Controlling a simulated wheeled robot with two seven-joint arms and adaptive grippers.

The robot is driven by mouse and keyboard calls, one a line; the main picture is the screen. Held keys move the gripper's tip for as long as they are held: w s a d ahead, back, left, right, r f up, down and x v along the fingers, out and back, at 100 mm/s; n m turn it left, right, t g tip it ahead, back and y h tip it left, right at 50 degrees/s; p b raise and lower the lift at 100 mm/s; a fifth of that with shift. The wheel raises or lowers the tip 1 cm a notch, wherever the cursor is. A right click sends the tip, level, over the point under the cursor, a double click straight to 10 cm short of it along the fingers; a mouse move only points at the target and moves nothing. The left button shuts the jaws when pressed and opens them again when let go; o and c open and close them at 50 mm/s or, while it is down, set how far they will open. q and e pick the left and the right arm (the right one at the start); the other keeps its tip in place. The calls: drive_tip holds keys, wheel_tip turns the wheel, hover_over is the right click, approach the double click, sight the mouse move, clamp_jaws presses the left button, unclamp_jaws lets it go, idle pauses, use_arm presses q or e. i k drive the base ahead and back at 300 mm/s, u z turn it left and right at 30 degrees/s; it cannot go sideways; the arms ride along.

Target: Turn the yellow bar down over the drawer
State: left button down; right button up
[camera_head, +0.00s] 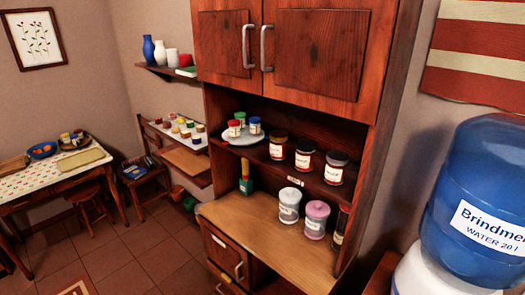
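The wooden cabinet (262,215) stands in the middle, with a drawer (222,250) in its lower part under the worktop. A metal handle (239,271) is on the drawer's right side. A small yellow piece (227,278), perhaps the yellow bar, shows just below this drawer near the bottom edge. It is too small to tell its angle. A second handle (220,289) is partly cut off below. Neither of my grippers is in view.
Two jars, white (289,205) and pink (316,219), and a dark bottle (341,229) stand on the worktop. A blue water bottle (478,205) is at the right. The tiled floor (135,245) left of the cabinet is mostly clear; a chair (140,178) and table (60,178) stand beyond.

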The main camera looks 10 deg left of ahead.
sight(229, 281)
drive_tip(key=z, duration=0.05)
drive_tip(key=k, duration=1.15)
drive_tip(key=u, duration=0.85)
drive_tip(key=i, duration=1)
drive_tip(key=z, duration=0.3)
